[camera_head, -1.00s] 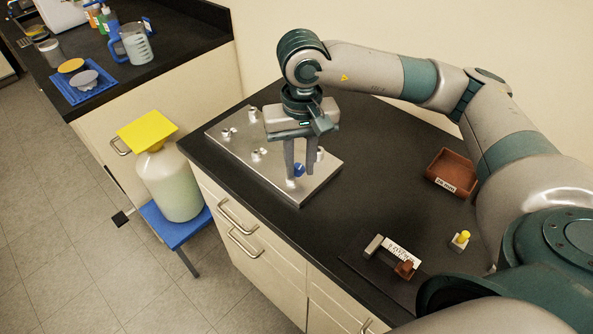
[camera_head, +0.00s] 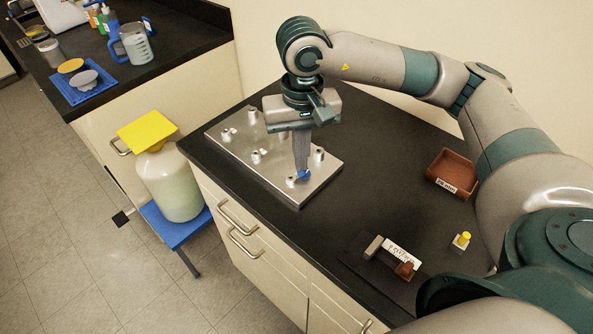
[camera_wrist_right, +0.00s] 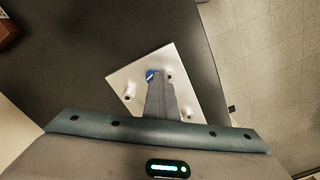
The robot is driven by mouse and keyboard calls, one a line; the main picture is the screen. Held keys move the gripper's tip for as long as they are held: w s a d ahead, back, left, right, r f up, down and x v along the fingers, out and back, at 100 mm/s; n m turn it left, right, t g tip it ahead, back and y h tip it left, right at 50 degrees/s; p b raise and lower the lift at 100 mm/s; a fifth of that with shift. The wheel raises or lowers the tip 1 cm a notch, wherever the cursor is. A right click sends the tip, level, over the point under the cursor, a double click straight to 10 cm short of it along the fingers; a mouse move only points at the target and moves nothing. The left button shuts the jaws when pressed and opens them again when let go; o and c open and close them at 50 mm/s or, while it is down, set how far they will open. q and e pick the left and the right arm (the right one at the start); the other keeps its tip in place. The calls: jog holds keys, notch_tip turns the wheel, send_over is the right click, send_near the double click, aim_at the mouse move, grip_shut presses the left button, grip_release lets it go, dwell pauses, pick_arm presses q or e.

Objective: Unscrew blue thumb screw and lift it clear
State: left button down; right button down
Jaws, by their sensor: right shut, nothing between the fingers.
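The blue thumb screw (camera_head: 305,176) shows at the front right part of a silver metal plate (camera_head: 270,172), close to a short metal post. My right gripper (camera_head: 301,166) points down over it with its fingers together and nothing between them. The fingertips are right at the screw's head; I cannot tell whether they touch it. In the right wrist view the blue screw (camera_wrist_right: 151,74) peeks out beside the tip of the closed fingers (camera_wrist_right: 157,80), which hide part of it and of the plate (camera_wrist_right: 188,62). My left gripper is not in view.
Several metal posts stand on the plate. A brown bin (camera_head: 452,172), a yellow-topped small block (camera_head: 461,241) and a labelled bracket-like piece (camera_head: 385,253) lie on the dark bench to the right. The bench between plate and bin is clear.

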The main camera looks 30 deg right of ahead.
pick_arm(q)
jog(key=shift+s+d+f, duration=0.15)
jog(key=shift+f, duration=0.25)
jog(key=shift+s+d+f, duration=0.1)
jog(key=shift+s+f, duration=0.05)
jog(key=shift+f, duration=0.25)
pick_arm(e)
jog(key=shift+r, duration=0.1)
jog(key=c, duration=2)
grip_release()
jog(key=shift+c, duration=0.6)
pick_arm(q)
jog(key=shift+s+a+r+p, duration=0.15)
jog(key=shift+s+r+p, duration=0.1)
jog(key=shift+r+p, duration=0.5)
pick_arm(e)
jog(key=shift+w+a+r, duration=0.15)
jog(key=shift+r, duration=0.7)
jog(key=shift+w+a+r, duration=0.15)
jog(key=shift+r, duration=0.7)
jog(key=shift+w+a+r, duration=0.15)
jog(key=shift+r, duration=0.7)
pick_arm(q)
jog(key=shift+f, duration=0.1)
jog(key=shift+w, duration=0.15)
